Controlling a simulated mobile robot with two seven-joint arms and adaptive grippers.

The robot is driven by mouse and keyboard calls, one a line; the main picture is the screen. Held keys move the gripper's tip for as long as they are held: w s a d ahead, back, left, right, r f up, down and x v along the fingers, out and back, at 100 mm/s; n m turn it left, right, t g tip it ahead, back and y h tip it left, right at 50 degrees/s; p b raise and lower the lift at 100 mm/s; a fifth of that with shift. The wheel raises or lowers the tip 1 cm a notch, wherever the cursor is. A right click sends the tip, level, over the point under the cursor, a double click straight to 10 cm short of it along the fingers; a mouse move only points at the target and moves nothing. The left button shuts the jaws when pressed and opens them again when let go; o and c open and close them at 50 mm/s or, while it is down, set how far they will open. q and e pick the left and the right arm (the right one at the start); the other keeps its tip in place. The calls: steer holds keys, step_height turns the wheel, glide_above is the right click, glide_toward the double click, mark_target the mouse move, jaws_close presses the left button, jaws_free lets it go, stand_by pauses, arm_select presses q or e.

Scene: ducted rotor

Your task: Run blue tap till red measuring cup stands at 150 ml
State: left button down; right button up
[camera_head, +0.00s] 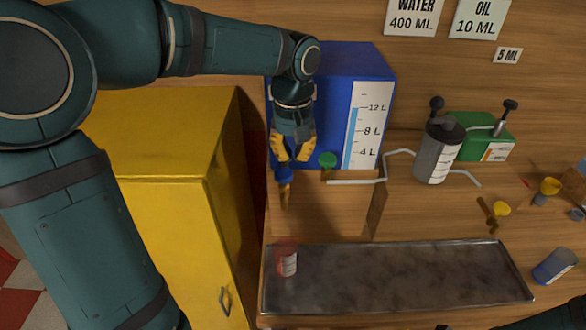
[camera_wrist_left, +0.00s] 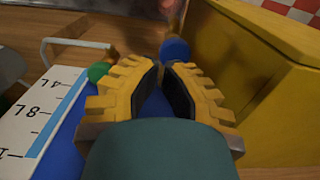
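The blue tank (camera_head: 335,65) stands at the back with a white litre scale (camera_head: 367,125). The blue tap (camera_head: 283,174) is low on its front left, above a brass-coloured spout (camera_head: 285,196). The translucent red measuring cup (camera_head: 287,262) stands on the metal tray below the spout; its level is too small to read. My left gripper (camera_head: 292,150) points down just above the blue tap, fingers apart. In the left wrist view the tap's blue knob (camera_wrist_left: 175,50) shows just beyond the open fingertips (camera_wrist_left: 167,66), with nothing between them.
A green tap (camera_head: 327,160) sits right of the blue one, near a bent pipe (camera_head: 355,182). A yellow cabinet (camera_head: 160,130) stands close on the left. The grey cylinder (camera_head: 440,150) and green box (camera_head: 487,140) stand right. The tray (camera_head: 400,280) is otherwise empty.

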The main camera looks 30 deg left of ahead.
mark_target(284, 175)
arm_select(q)
steer(key=shift+f, duration=2.15)
steer(key=shift+s+f+b, duration=0.1)
steer(key=shift+f+b, duration=0.6)
steer(key=shift+f, duration=0.25)
stand_by(4.9)
